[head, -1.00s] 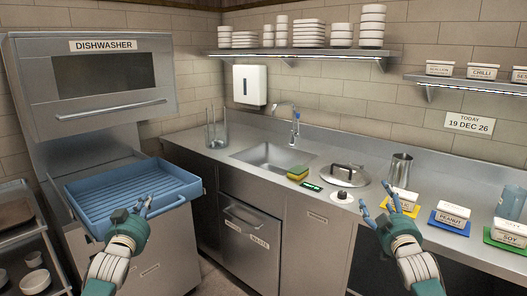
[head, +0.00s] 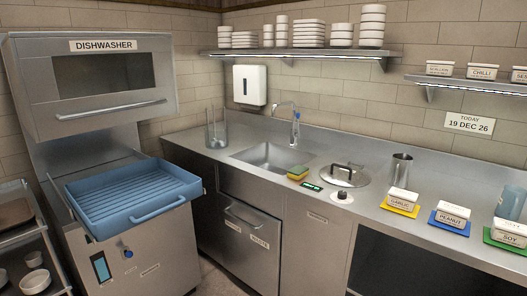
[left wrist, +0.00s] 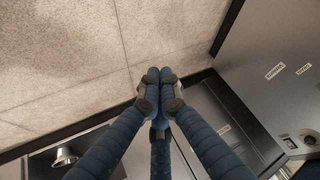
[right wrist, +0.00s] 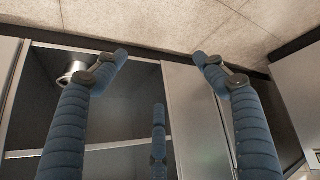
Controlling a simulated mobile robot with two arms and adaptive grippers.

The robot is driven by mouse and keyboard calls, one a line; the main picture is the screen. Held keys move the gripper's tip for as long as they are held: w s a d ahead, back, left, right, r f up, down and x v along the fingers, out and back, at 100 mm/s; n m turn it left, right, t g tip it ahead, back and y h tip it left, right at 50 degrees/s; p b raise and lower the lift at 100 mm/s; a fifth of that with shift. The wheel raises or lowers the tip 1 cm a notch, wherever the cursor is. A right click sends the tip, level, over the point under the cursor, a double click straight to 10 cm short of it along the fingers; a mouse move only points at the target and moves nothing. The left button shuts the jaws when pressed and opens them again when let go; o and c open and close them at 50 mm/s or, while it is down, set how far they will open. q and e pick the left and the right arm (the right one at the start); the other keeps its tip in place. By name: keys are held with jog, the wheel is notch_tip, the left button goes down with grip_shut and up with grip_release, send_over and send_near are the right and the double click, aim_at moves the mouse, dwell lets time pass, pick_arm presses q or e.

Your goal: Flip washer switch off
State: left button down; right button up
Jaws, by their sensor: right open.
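The dishwasher (head: 95,75) stands at the left in the head view. Its lower front carries a small round switch (head: 127,253) with a blue part, beside a dark panel with a lit screen (head: 101,267). The switch's setting is too small to read. In the left wrist view, a round control (left wrist: 308,138) shows on a steel panel at the right edge. My left gripper (left wrist: 160,75) has its fingertips together with nothing visible between them. My right gripper (right wrist: 160,58) has its fingers spread and is empty. Neither gripper shows in the head view.
A blue rack (head: 130,195) juts out from the dishwasher above the switch. A trolley (head: 40,245) stands at the far left. The steel counter (head: 330,228) holds a sponge, a lid and sauce tubs. Floor shows below both grippers in the wrist views.

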pick_arm(q)
jog(key=s+d+f+g, duration=0.2)
jog(key=s+f, duration=0.2)
jog(key=s, duration=0.9)
jog(key=s+d+f+g, duration=0.1)
jog(key=s+f, duration=0.4)
jog(key=s, duration=0.7)
jog(key=s+d+f+g, duration=0.2)
jog(key=s+f+g, duration=0.1)
jog(key=s, duration=1)
jog(key=shift+s+d+f+g+h, duration=0.3)
jog(key=shift+s+d+f, duration=0.05)
jog(key=shift+f, duration=0.45)
pick_arm(e)
jog(key=s+a+f+g, duration=0.2)
jog(key=s+f, duration=0.2)
jog(key=s, duration=0.9)
jog(key=s+a+f+g, duration=0.1)
jog(key=s+f, duration=0.4)
jog(key=s, duration=0.8)
jog(key=s+a+f+g, duration=0.2)
jog(key=s+f+g, duration=0.1)
jog(key=s, duration=0.9)
jog(key=shift+s+a+f+g+y, duration=0.3)
jog(key=shift+s+a+f, duration=0.1)
jog(key=shift+f, duration=0.4)
